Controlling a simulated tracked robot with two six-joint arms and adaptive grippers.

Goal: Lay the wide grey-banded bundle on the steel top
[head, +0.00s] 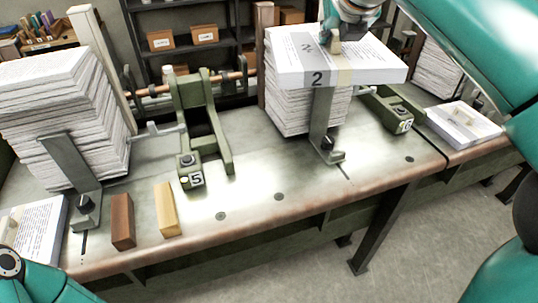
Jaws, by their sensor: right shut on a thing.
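The wide bundle of white sheets (378,70) has a grey band marked 2 on its front. It is at the top of the middle paper stack (290,112), overhanging it to the right; I cannot tell whether it touches the stack. My right gripper (334,34) comes from above and is shut on the bundle; its fingertips are partly hidden. The steel top (262,178) is a worn metal bench surface with clear room in front of the green fixture. My left gripper is not in view; only part of my left arm shows at the lower left.
A tall paper stack (62,110) stands at left behind a grey bracket (72,170). A green fixture marked 5 (195,115), a brown block (122,222) and a yellow block (167,210) stand on the bench. Another bundle (464,124) lies at right. The bench's front edge (290,222) is rounded.

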